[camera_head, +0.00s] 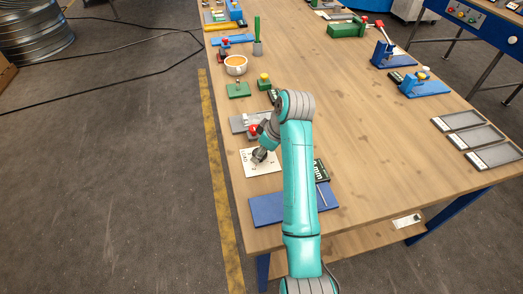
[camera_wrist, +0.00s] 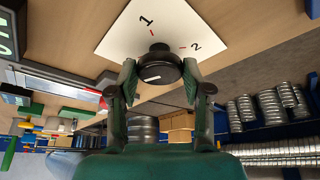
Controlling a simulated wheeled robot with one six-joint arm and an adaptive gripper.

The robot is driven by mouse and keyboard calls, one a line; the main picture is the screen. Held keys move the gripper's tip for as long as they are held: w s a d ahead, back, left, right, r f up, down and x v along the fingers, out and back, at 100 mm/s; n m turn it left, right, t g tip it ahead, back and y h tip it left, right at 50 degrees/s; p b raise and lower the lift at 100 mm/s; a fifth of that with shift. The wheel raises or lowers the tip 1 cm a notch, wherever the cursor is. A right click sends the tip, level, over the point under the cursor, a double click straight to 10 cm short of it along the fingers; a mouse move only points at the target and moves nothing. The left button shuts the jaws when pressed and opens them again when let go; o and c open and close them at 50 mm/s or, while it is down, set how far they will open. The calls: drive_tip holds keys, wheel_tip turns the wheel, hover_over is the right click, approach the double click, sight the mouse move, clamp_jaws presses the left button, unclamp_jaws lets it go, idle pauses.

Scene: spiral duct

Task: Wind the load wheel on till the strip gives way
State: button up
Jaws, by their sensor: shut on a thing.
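The load wheel (camera_wrist: 155,66) is a dark round knob with a white line on its face, in front of a white dial plate (camera_wrist: 185,22). The plate carries red ticks with numbers, of which 1 and 2 show. In the head view the plate (camera_head: 270,170) lies near the table's left edge, partly behind my gripper (camera_head: 261,155). In the wrist view my gripper (camera_wrist: 159,82) is shut on the wheel, one finger on each side. A grey fixture with a red part (camera_head: 253,130) stands just beyond the plate. I cannot make out the strip.
A dark display (camera_head: 321,170) stands right of the plate, behind my arm. A blue mat (camera_head: 267,209) lies nearer the front. A green block (camera_head: 238,90) and a bowl (camera_head: 236,64) are farther back.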

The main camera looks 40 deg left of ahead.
drive_tip(key=shift+m, duration=0.4)
drive_tip(key=m, duration=0.1)
drive_tip(key=m+t, duration=0.1)
drive_tip(key=m, duration=0.1)
drive_tip(key=m+t, duration=0.1)
drive_tip(key=m, duration=0.1)
drive_tip(key=shift+s, duration=0.25)
drive_tip(key=m+t+h, duration=0.1)
drive_tip(key=m, duration=0.2)
drive_tip(key=m+t+h, duration=0.1)
drive_tip(key=m, duration=0.2)
drive_tip(key=shift+s+a+m, duration=0.1)
drive_tip(key=shift+a+m, duration=0.1)
drive_tip(key=shift+m, duration=0.2)
drive_tip(key=m+h, duration=0.1)
drive_tip(key=m, duration=0.2)
drive_tip(key=m+h, duration=0.1)
drive_tip(key=m, duration=0.2)
drive_tip(key=shift+a+t, duration=0.2)
drive_tip(key=shift+t, duration=0.2)
drive_tip(key=m+h, duration=0.1)
drive_tip(key=m, duration=0.2)
drive_tip(key=m+h, duration=0.1)
drive_tip(key=m, duration=0.2)
drive_tip(key=shift+a+h, duration=0.1)
drive_tip(key=shift+h, duration=0.2)
drive_tip(key=shift+m+g, duration=0.3)
drive_tip(key=o, duration=1.1)
drive_tip(key=shift+o, duration=0.2)
